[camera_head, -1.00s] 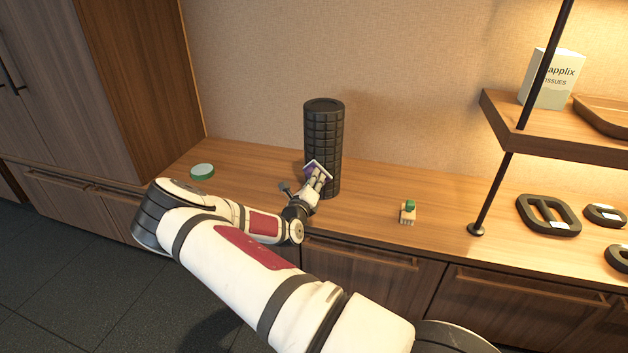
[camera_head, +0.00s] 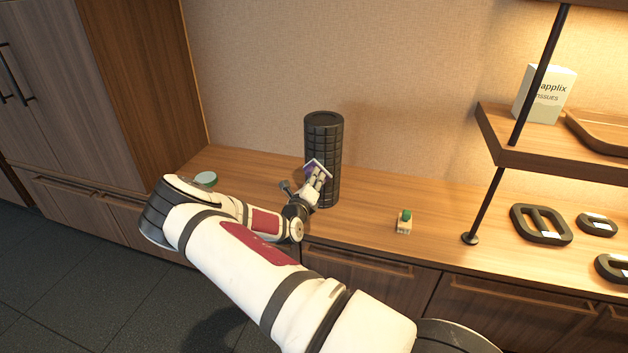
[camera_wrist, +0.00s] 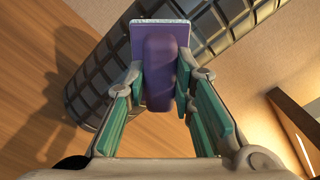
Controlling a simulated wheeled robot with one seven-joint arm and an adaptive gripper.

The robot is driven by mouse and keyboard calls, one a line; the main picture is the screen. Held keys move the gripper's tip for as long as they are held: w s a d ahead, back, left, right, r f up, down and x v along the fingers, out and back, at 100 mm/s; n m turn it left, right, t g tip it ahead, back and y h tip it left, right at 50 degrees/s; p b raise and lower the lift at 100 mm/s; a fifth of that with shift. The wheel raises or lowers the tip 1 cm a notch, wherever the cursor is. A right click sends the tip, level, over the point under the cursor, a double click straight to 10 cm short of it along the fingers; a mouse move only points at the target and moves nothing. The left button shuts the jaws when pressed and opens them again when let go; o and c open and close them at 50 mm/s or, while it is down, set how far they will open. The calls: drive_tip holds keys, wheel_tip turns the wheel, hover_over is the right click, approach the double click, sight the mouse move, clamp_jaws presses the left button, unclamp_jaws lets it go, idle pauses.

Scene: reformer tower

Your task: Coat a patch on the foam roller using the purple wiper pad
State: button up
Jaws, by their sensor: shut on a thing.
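The black foam roller (camera_head: 324,135) stands upright on the wooden counter, with a grid-textured surface. My gripper (camera_head: 318,174) is at its lower front, shut on the purple wiper pad (camera_head: 310,167). In the wrist view, the purple pad (camera_wrist: 159,70) sits between the green-lined fingers of my gripper (camera_wrist: 160,88), its pale face edge toward the roller (camera_wrist: 105,75). The pad overlaps the roller in both views; I cannot tell whether it touches. No coated patch is visible; the surface behind the pad is hidden.
On the counter (camera_head: 365,205), a small block with a green top (camera_head: 404,222) stands right of the roller and a round green-topped container (camera_head: 205,179) stands left. A tissue box (camera_head: 545,94) sits on the shelf.

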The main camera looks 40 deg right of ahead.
drive_tip(key=shift+d+r+p, duration=0.1)
drive_tip(key=shift+r+p, duration=3.65)
drive_tip(key=shift+r, duration=0.5)
drive_tip(key=shift+f, duration=0.15)
drive_tip(key=shift+f+b, duration=3.25)
drive_tip(key=shift+f, duration=4.75)
drive_tip(key=shift+s+a, duration=0.1)
drive_tip(key=shift+a, duration=0.1)
drive_tip(key=shift+p+v, duration=0.7)
drive_tip(key=shift+v, duration=0.25)
drive_tip(key=shift+p+v, duration=0.8)
drive_tip(key=shift+v, duration=1.05)
